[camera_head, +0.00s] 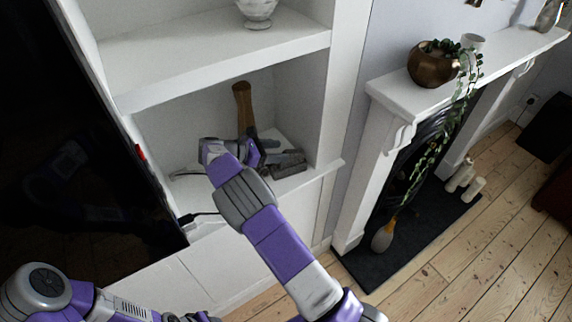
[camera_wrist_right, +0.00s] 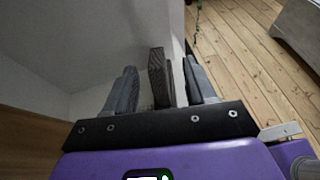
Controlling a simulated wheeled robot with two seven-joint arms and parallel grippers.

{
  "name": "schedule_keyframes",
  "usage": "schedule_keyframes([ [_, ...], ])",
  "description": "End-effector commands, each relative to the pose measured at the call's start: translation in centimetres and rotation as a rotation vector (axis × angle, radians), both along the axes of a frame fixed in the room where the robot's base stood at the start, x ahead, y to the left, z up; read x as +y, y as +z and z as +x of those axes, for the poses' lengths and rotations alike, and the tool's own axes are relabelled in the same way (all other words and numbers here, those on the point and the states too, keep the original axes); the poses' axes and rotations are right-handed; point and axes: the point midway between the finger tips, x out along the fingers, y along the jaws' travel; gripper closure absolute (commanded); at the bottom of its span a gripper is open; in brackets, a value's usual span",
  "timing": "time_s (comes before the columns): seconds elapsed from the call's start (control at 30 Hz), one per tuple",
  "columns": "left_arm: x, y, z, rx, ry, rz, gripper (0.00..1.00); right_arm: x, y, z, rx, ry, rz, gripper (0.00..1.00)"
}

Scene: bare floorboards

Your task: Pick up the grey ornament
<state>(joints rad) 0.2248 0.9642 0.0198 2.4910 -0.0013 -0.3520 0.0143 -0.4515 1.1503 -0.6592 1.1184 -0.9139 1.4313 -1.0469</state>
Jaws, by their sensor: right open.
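A dark grey object (camera_head: 287,164), which looks like the grey ornament, lies low on the middle shelf, close to the right side wall. My right gripper (camera_head: 265,153) is at the shelf beside it, partly hidden by its own wrist. In the right wrist view a dark grey ridged piece (camera_wrist_right: 160,80) stands between the two open fingers of the right gripper (camera_wrist_right: 160,70), with gaps on both sides. I cannot tell its full shape, as the gripper body covers its lower part. The left arm is at the bottom left; its gripper is not clearly visible.
A brown wooden handle-like piece (camera_head: 243,108) stands upright on the shelf behind the right gripper. A black screen (camera_head: 70,150) is at left. A white bowl (camera_head: 258,12) sits on the shelf above. A mantel with a bronze pot (camera_head: 430,68) is at right.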

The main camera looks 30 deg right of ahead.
Motion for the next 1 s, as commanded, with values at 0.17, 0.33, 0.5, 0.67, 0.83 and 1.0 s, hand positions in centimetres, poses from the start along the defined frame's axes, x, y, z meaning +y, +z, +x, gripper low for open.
schedule_keyframes([
  [0.17, 0.0, -2.2, 0.0, 0.000, 0.000, 0.000, 0.57, -0.1, -2.5, -0.1, 0.003, -0.002, 0.002, 0.45],
  [0.33, 0.0, -2.5, 0.0, 0.000, 0.000, 0.000, 0.57, -0.6, -2.9, -0.1, 0.003, -0.004, 0.003, 0.45],
  [0.5, 0.0, -2.7, 0.0, 0.000, 0.000, 0.000, 0.57, -2.2, -3.6, -0.3, 0.003, -0.005, 0.004, 0.45],
  [0.67, 0.0, -3.0, 0.0, 0.000, 0.000, 0.000, 0.57, -3.5, -4.3, -0.3, 0.003, -0.005, 0.003, 0.45],
  [0.83, 0.0, -3.5, 0.0, 0.000, 0.000, 0.000, 0.57, -5.8, -5.5, -0.3, 0.003, -0.005, 0.004, 0.45],
  [1.0, 0.0, -3.6, 0.0, 0.000, 0.000, 0.000, 0.57, -7.0, -5.9, -0.4, 0.003, -0.002, 0.004, 0.45],
])
